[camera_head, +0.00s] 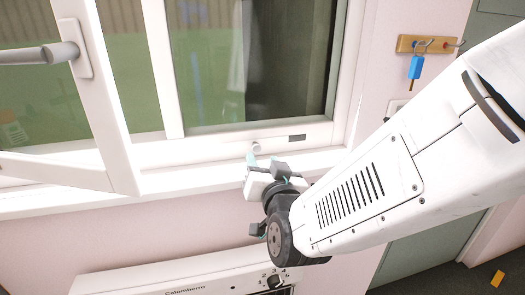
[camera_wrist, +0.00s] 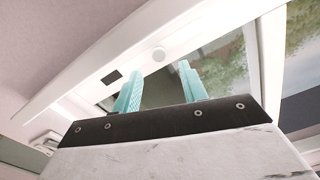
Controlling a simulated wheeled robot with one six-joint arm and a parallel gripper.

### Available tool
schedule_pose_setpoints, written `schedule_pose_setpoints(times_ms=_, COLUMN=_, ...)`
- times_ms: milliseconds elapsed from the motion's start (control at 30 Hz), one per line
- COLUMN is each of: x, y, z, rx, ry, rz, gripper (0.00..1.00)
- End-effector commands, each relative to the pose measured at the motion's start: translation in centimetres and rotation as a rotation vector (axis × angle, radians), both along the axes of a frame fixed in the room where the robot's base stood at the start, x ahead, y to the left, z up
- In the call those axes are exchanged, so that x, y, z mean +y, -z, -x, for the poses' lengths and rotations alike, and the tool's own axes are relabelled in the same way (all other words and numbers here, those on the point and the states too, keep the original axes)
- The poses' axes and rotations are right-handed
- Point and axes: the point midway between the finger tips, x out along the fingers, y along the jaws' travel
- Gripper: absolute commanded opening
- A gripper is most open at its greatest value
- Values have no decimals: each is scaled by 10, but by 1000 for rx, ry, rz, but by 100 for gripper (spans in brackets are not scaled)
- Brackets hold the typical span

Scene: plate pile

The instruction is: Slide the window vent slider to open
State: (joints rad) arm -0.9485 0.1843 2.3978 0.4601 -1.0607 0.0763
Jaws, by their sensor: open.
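The vent slider shows as a small round white knob (camera_head: 255,146) on the lower white frame of the window. A short dark vent slot (camera_head: 297,138) lies to the right of the knob. In the wrist view the knob (camera_wrist: 158,54) appears beyond and between my two teal fingertips, with the dark slot (camera_wrist: 112,76) to its left. My gripper (camera_head: 263,159) is open and empty, just in front of and below the knob. The fingers (camera_wrist: 160,72) are apart; I cannot tell whether either touches the knob.
An opened window sash with a grey handle (camera_head: 45,54) stands at the left. The white sill (camera_head: 190,180) runs below the frame. A heater with a dial (camera_head: 180,283) is underneath. A wooden key rack (camera_head: 423,45) with a blue-tagged key (camera_head: 416,67) hangs on the right wall.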

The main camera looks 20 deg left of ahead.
Motion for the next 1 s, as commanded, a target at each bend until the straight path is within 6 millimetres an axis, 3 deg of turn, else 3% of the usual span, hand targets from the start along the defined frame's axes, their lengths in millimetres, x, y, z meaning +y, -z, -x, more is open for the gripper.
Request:
schedule_pose_setpoints(times_ms=300, x=23, y=0, z=-39, rx=1, ry=2, rz=0, gripper=43)
schedule_pose_setpoints(times_ms=667, x=27, y=0, z=-45, rx=1, ry=1, rz=1, gripper=43)
schedule_pose_setpoints(times_ms=833, x=26, y=0, z=-45, rx=1, ry=1, rz=1, gripper=0)
schedule_pose_setpoints(times_ms=1000, x=27, y=0, z=-44, rx=1, ry=-3, rz=1, gripper=0)
